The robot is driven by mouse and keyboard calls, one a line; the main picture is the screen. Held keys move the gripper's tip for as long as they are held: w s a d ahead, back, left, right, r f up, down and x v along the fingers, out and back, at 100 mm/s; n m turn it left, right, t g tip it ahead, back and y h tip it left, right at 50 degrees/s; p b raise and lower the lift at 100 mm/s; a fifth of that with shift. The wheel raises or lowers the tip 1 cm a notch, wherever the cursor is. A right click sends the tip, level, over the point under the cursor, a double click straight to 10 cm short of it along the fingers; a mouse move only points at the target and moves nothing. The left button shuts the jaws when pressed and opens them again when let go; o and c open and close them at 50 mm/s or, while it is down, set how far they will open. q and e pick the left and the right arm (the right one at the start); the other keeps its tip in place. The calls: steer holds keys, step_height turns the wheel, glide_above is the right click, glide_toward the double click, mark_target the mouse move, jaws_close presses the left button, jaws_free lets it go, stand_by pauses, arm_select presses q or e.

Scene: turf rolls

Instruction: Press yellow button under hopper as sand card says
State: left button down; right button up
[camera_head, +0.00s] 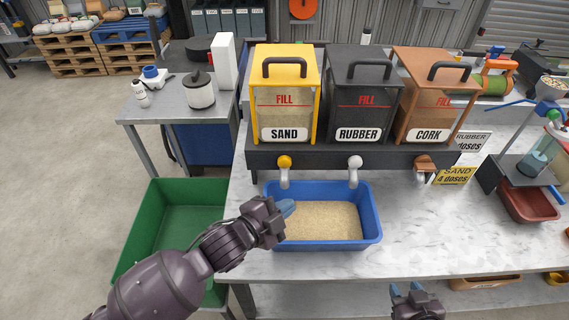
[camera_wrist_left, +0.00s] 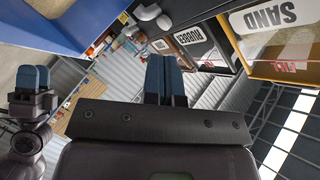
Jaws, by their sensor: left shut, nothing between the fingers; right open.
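The yellow button (camera_head: 284,161) sits under the yellow-framed SAND hopper (camera_head: 284,105), above a pale spout. A blue tray (camera_head: 372,225) below holds a layer of sand (camera_head: 325,220). My left gripper (camera_head: 287,207) is shut and empty, its blue fingertips over the tray's left part, below and apart from the button. Its fingers also show in the left wrist view (camera_wrist_left: 165,80). The yellow sand card (camera_head: 455,175) lies at the right, naming a small number of doses. My right gripper (camera_head: 405,290) is open and empty at the table's front edge.
RUBBER (camera_head: 360,105) and CORK (camera_head: 432,100) hoppers stand right of the sand hopper, with white (camera_head: 355,161) and brown (camera_head: 425,162) buttons. A white rubber card (camera_head: 470,142) stands behind the sand card. A green bin (camera_head: 170,230) is left of the table. Bare tabletop lies right of the tray.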

mark_target(285, 162)
arm_select(q)
steer(key=shift+m, duration=0.5)
steer(key=shift+w, duration=0.1)
steer(key=w+b, duration=0.3)
steer(key=w, duration=0.3)
steer(key=shift+w, duration=1.35)
